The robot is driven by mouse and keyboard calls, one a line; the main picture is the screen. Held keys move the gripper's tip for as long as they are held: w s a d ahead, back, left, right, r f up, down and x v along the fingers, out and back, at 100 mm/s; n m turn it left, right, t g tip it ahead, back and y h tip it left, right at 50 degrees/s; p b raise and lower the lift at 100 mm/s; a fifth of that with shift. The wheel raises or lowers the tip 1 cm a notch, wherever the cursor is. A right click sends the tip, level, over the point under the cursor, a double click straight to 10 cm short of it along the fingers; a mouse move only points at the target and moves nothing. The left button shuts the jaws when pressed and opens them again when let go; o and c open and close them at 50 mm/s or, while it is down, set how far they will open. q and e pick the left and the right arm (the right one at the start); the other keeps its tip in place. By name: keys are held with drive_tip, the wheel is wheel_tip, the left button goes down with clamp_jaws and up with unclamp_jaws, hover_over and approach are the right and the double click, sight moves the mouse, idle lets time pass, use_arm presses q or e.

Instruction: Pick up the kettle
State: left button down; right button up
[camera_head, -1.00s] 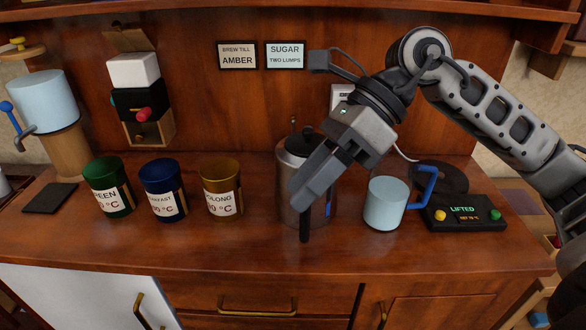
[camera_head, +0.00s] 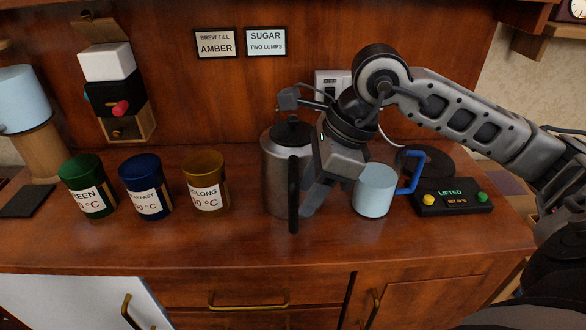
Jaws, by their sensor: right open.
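The kettle (camera_head: 273,170) is a metal jug with a black lid (camera_head: 292,132). It stands upright on the wooden counter, its black upright handle (camera_head: 294,195) facing me. My right gripper (camera_head: 309,211) is open, pointing down just right of the handle and in front of the kettle's right side. One grey finger shows clearly; the other is hard to make out. I cannot tell whether the finger touches the kettle. My left gripper is out of view.
A light blue mug (camera_head: 373,191) with a blue handle stands close right of the gripper. Behind it are a dark round plate (camera_head: 432,160) and a control box (camera_head: 455,197) reading LIFTED. Green (camera_head: 86,187), blue (camera_head: 146,187) and amber (camera_head: 206,182) canisters stand left.

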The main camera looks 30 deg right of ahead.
drive_tip(key=x, duration=0.5)
drive_tip(key=shift+p, duration=0.4)
clamp_jaws()
idle(0.9)
drive_tip(key=shift+w+r, duration=0.15)
drive_tip(key=shift+r, duration=0.05)
